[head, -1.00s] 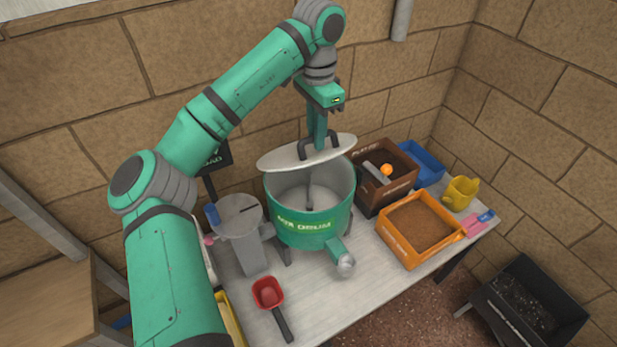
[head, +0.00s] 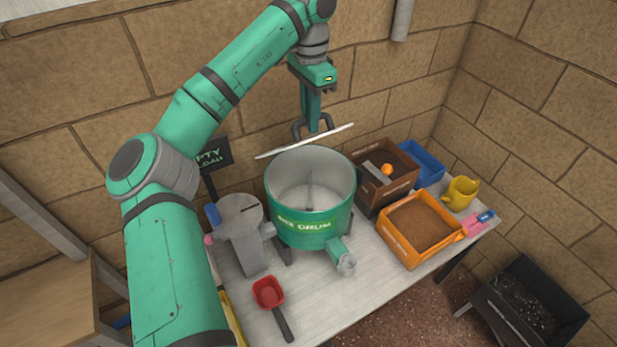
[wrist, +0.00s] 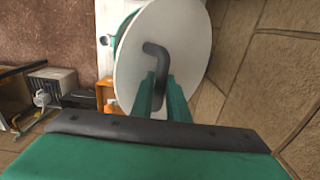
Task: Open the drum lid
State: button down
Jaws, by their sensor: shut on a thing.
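The green mix drum (head: 308,229) stands on the table with its top open. A mixing shaft (head: 309,187) shows inside it. The pale round drum lid (head: 304,142) is raised and tilted nearly edge-on at the back of the drum's rim. I cannot tell whether it touches the rim. My gripper (head: 313,128) is shut on the dark lid handle. In the wrist view the fingers (wrist: 161,103) close on the bent handle (wrist: 157,58), and the lid's white face (wrist: 185,45) fills the area behind it.
A brown box (head: 390,195) holding an orange ball, a blue tray (head: 424,163), an orange tray (head: 419,227) and a yellow jug (head: 461,191) stand right of the drum. A red scoop (head: 269,293) lies in front. The brick wall is close behind the lid.

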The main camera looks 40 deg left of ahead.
jog(key=a+r, duration=0.1)
jog(key=w+a+r, duration=0.1)
jog(key=a, duration=0.1)
jog(key=shift+w+r, duration=0.1)
jog(key=shift+w, duration=0.1)
jog(key=c, duration=1.7)
grip_release()
jog(key=shift+d, duration=0.2)
jog(key=shift+a+r, duration=0.1)
jog(key=shift+r, duration=2.9)
